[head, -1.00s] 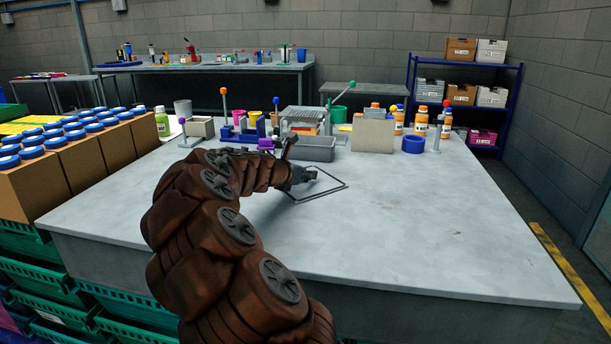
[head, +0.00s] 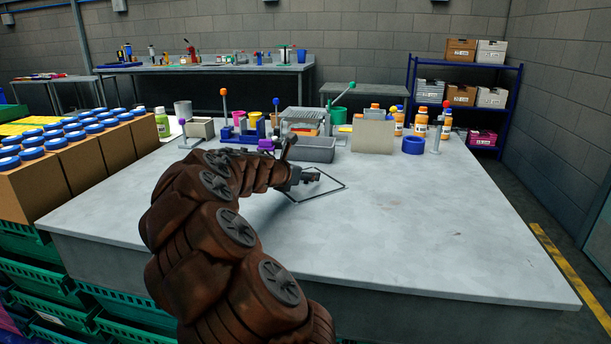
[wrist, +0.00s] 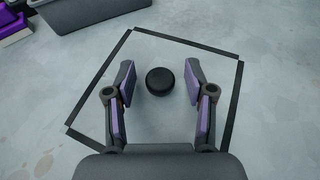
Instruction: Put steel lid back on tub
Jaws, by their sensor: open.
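A round black knob (wrist: 160,81) shows in the wrist view inside a dark square outline (wrist: 186,42) on the grey table. It looks like the lid's handle, but I cannot clearly tell the lid's plate from the surface around it. My gripper (wrist: 160,70) is open, with one purple-padded finger on each side of the knob and a gap to both. In the head view my gripper (head: 316,177) is low over the outlined square. A grey rectangular tub (head: 313,149) stands just behind the square; its near corner shows at the wrist view's top left (wrist: 95,12).
Behind the tub are a rack (head: 303,115) and several coloured items. Boxes of blue-lidded jars (head: 86,160) are at the left. The table's right front (head: 430,230) is clear.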

